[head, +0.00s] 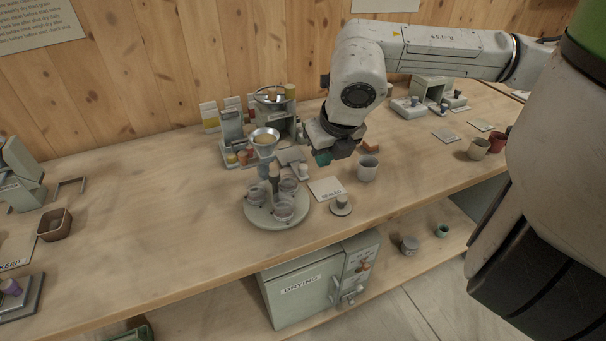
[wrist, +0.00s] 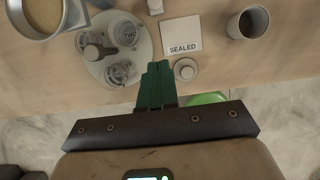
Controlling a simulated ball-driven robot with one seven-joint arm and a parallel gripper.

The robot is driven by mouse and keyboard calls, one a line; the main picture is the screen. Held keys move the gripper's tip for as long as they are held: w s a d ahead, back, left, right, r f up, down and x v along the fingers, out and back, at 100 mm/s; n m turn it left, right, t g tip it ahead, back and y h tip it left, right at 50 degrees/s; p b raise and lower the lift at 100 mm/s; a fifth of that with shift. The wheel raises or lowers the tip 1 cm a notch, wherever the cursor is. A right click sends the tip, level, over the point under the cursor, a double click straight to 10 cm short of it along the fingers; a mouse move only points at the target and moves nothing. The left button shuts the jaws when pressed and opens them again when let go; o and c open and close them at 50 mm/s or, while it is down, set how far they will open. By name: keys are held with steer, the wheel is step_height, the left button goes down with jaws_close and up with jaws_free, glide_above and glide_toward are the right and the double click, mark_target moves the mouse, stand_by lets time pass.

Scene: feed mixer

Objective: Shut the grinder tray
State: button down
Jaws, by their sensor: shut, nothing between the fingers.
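The grinder appears to be the pale machine (head: 272,108) with a round bowl on top, at the back of the bench against the wood wall. A flat grey piece (head: 290,156) juts out at its front, apparently its tray pulled out; I cannot be sure. A small pale knob-like piece (head: 303,170) is at its near end. My gripper (head: 333,157) hangs just right of that piece, above the bench, apart from it as far as I can see. In the wrist view its green fingers (wrist: 155,86) are together and empty. The tray is not clearly visible there.
A round turntable with jars (head: 262,218) and a funnel (head: 265,138) stand left of my gripper. A SEALED card (head: 326,188), a small lidded piece (head: 341,206) and a grey cup (head: 368,168) are close by. The bench at left centre is clear.

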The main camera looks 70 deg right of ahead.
steer(key=p+x, duration=0.1)
steer(key=x, duration=0.9)
steer(key=shift+a, duration=0.15)
steer(key=shift+w+d+r+p, duration=0.15)
steer(key=shift+w+d+p, duration=0.4)
steer(key=shift+w+d, duration=0.75)
steer(key=shift+d, duration=0.25)
steer(key=shift+w+d+f, duration=0.2)
steer(key=shift+d, duration=0.05)
steer(key=b, duration=0.6)
glide_above(289, 155)
steer(key=s+a, duration=0.1)
steer(key=a, duration=0.1)
steer(key=shift+s+d, duration=0.15)
steer(key=shift+d, duration=0.1)
steer(key=shift+r, duration=0.1)
